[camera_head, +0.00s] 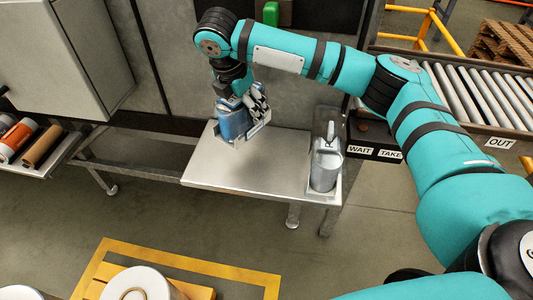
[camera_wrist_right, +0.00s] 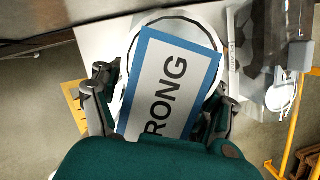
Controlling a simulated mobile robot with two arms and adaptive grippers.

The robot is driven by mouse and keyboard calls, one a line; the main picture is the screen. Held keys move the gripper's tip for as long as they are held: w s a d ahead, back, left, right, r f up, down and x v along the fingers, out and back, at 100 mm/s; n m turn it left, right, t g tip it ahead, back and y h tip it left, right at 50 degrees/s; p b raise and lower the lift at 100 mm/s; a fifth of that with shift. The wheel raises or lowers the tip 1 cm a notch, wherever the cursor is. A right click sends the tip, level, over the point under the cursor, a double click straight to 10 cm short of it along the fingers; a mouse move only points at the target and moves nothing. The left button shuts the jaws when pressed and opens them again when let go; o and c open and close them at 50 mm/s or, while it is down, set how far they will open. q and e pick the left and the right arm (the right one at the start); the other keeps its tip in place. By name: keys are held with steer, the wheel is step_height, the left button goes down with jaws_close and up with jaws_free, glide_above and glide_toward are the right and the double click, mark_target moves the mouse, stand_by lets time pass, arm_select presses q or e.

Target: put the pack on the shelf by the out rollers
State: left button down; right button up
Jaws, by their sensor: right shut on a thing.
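My right gripper (camera_head: 246,112) reaches down over the left part of a pale metal table (camera_head: 270,172). It is shut on a blue and grey pack (camera_head: 232,122). In the right wrist view the pack (camera_wrist_right: 168,88) shows a white face with a blue border and the letters "RONG", between the two fingers. A pale round shape lies behind it. I cannot tell whether the pack touches the table. The out rollers (camera_head: 480,95) are at the upper right, with an "OUT" sign (camera_head: 499,143). My left gripper is not in view.
A grey device with a clear cover (camera_head: 326,155) stands on the table's right end, beside a black "WAIT / TAKE" panel (camera_head: 374,152). The table's middle is clear. A shelf with rolls (camera_head: 42,147) is at left. A yellow floor frame (camera_head: 190,262) lies in front.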

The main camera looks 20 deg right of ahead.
mark_target(233, 102)
steer(key=shift+w+r+n, duration=0.1)
steer(key=shift+w+n, duration=0.1)
steer(key=shift+n, duration=0.1)
steer(key=shift+f, duration=0.4)
step_height(233, 102, down, 9)
steer(key=shift+f+p, duration=0.1)
steer(key=shift+p, duration=0.55)
steer(key=o, duration=1.8)
steer(key=b+v, duration=0.1)
steer(key=v, duration=1.1)
steer(key=shift+s, duration=0.1)
